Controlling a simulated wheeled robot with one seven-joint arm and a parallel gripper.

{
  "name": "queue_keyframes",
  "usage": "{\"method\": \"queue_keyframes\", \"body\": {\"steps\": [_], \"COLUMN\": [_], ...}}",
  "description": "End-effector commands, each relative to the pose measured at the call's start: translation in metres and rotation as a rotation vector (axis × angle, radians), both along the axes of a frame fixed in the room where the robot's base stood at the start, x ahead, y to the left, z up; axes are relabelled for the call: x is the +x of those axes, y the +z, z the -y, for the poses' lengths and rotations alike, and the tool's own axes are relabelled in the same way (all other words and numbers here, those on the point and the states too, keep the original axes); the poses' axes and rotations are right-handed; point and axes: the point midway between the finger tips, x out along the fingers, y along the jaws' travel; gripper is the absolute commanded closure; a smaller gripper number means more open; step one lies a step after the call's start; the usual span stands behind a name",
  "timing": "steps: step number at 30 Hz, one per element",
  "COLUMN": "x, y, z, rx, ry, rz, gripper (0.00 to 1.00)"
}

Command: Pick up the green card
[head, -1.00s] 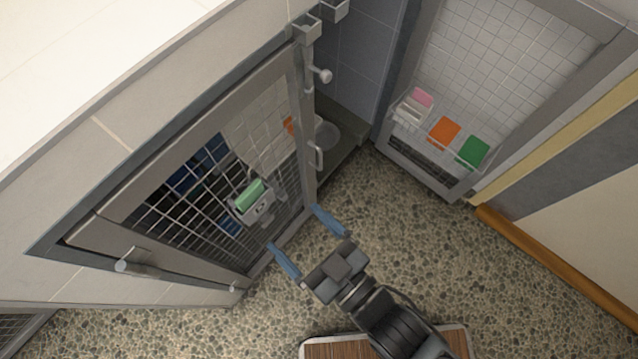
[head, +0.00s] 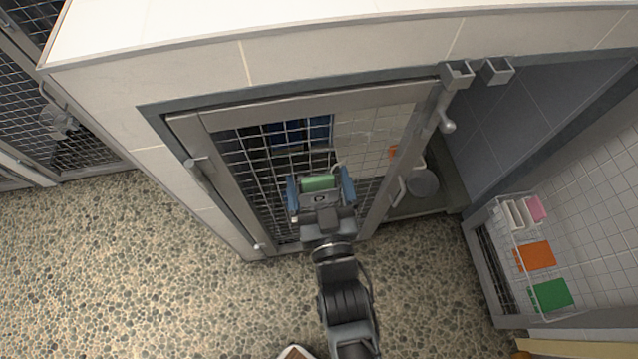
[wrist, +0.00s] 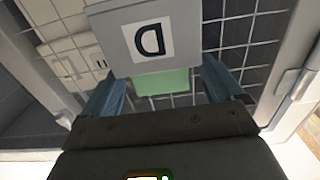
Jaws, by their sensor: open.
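A pale green card (head: 319,183) stands in a small grey holder (head: 318,200) on the mesh kennel door. In the wrist view the card (wrist: 163,82) shows beside the holder's front (wrist: 148,35), which bears a label like a "D". My gripper (head: 320,190) is open at the holder, with one blue finger on each side of the card. In the wrist view the fingers also flank the card and holder; I cannot tell if they touch. A darker green card (head: 552,295) lies in a wire rack at the right, away from my gripper.
The mesh door (head: 255,165) has a grey frame and a knob (head: 447,124). The wire rack (head: 497,215) at the right also holds an orange card (head: 535,256) and a pink card (head: 536,208). A round bowl (head: 423,184) sits inside. The speckled floor (head: 120,260) is clear at the left.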

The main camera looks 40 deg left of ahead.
Motion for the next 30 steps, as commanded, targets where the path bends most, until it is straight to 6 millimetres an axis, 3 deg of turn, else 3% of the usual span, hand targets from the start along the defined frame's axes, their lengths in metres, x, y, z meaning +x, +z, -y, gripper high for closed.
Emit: {"method": "queue_keyframes", "body": {"steps": [10,27,30], "x": [0.0051,0.0050,0.0050], "y": [-0.0004,-0.0004,-0.0002], "z": [-0.0057,-0.0055,-0.0055], "rx": [-0.001,-0.001,0.000], "ry": [0.000,-0.001,-0.001], "rz": [-0.001,-0.001,0.000], "gripper": [0.07,0.61,0.62]}}
